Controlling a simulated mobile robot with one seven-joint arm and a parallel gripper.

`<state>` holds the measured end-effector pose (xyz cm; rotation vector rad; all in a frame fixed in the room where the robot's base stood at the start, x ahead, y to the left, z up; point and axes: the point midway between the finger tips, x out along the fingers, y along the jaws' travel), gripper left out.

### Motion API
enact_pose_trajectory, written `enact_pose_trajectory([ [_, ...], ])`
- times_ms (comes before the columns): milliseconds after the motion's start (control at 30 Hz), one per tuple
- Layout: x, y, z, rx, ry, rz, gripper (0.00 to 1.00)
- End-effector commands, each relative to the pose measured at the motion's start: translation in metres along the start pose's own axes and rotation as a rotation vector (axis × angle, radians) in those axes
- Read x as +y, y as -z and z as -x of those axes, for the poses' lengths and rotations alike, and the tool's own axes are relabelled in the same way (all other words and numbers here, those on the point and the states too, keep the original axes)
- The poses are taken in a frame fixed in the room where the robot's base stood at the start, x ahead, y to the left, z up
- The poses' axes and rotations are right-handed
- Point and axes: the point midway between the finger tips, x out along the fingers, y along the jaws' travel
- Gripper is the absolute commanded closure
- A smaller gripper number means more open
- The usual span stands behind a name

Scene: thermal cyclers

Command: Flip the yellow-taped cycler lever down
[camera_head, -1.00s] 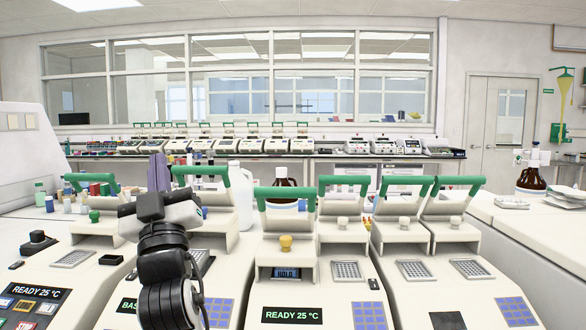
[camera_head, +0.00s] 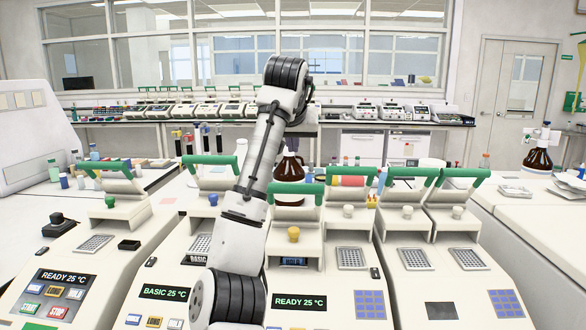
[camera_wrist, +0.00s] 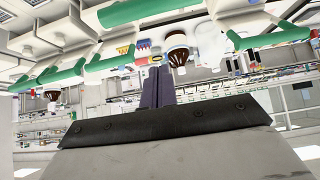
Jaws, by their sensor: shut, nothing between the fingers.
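The cycler with a yellow knob (camera_head: 293,233) stands in the middle of the front row in the head view. I see no clear tape on it. Its green-handled lever (camera_head: 297,189) is raised, with the handle above the knob. My arm rises just left of this cycler and covers part of its left neighbour. In the wrist view, which looks upside down, the dark fingers of my gripper (camera_wrist: 158,87) are together and empty. Green lever handles (camera_wrist: 140,11) show beyond them, apart from the fingertips; I cannot tell which cycler each belongs to.
Neighbouring cyclers with a blue knob (camera_head: 213,199) and a white knob (camera_head: 348,211) stand close on both sides, their green handles also raised. A brown bottle (camera_head: 289,168) stands behind the yellow-knob cycler. A white bench (camera_head: 545,222) lies at right.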

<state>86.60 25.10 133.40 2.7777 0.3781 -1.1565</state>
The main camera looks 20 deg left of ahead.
Motion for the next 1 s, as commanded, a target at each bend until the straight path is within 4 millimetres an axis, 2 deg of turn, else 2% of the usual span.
enact_pose_trajectory([
  [367,-0.002,-0.002,0.001,-0.024,0.009,0.002,1.0],
  [533,-0.002,-0.001,-0.007,-0.024,0.009,0.002,1.0],
  [667,-0.002,-0.001,-0.027,-0.026,0.009,0.003,1.0],
  [1000,-0.003,-0.002,-0.1,-0.026,0.009,0.003,1.0],
])
